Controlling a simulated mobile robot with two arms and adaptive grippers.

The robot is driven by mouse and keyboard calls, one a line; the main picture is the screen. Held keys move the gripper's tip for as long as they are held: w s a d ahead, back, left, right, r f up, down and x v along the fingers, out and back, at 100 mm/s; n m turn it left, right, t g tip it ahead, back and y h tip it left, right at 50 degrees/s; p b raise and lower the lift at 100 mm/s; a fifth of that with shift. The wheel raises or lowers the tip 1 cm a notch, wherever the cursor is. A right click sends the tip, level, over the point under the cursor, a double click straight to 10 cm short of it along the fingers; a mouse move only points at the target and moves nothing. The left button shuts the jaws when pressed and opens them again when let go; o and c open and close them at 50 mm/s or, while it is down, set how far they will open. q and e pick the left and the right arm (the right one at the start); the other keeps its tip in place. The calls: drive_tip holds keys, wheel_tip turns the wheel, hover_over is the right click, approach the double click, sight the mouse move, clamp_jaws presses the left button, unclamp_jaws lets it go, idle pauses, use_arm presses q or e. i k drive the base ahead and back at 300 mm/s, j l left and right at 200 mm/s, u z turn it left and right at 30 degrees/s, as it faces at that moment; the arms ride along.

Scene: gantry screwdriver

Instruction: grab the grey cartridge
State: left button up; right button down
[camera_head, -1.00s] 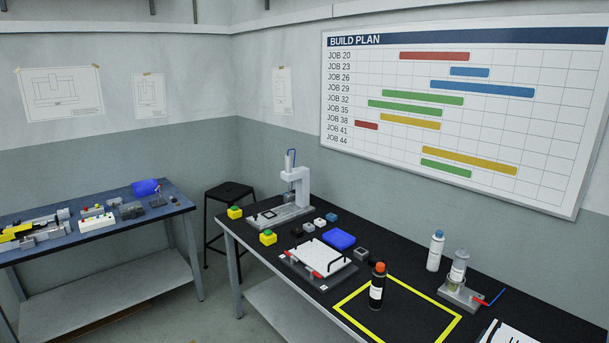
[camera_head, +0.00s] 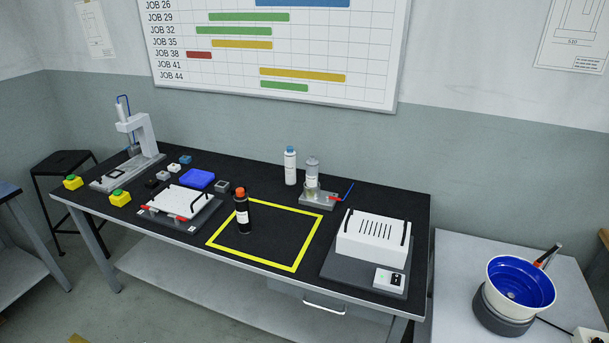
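The grey cartridge appears to be the grey cylinder with a pale label (camera_head: 312,174). It stands upright in a metal fixture (camera_head: 318,202) at the back of the black bench, right of the middle. The fixture has a red and blue lever at its right side. A white bottle with a blue cap (camera_head: 291,167) stands just left of the cartridge. A black bottle with an orange cap (camera_head: 242,212) stands nearer the front, at the left part of a yellow taped square. Neither of my grippers is in view.
The yellow taped square (camera_head: 297,258) is otherwise clear. A white slotted box (camera_head: 372,239) stands at the right. A white plate fixture (camera_head: 183,203), a blue block (camera_head: 197,178), small blocks and a press (camera_head: 137,139) stand at the left. A blue bowl feeder (camera_head: 521,285) is at far right.

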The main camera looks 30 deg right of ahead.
sight(312, 165)
drive_tip(key=l+z, duration=0.2)
drive_tip(key=z, duration=0.25)
drive_tip(key=i+l+z, duration=0.15)
drive_tip(key=z, duration=0.35)
drive_tip(key=i+l+z, duration=0.1)
drive_tip(key=z, duration=0.35)
drive_tip(key=i, duration=0.05)
